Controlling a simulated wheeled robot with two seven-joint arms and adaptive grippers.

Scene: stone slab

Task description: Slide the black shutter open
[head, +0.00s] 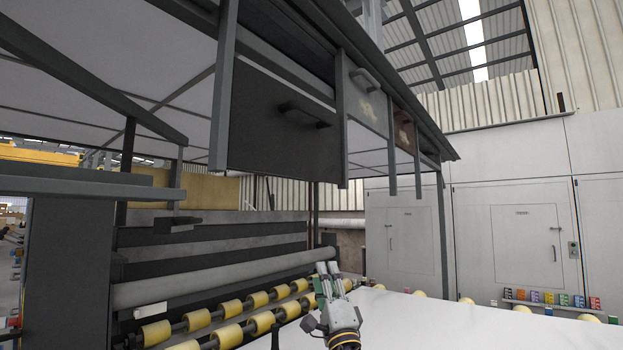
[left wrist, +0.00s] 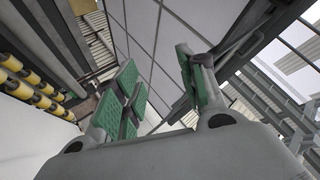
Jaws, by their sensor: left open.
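The black shutter (head: 262,128) is a dark flat panel with a dark bar handle (head: 304,114), hanging in an overhead frame in the upper middle of the head view. Its left edge is against a grey upright post, and another post is at its right. My left gripper (head: 328,272) is well below and slightly right of the shutter, pointing up, apart from it. In the left wrist view the same gripper (left wrist: 155,78) has its green-padded fingers spread with nothing between them. My right gripper is in neither view.
A pale panel with a handle (head: 368,101) and a brown panel (head: 405,132) hang farther along the frame. Grey posts (head: 221,90) hang between panels. Yellow rollers (head: 230,308) and a white slab (head: 415,322) lie below. Grey cabinets (head: 520,232) stand at right.

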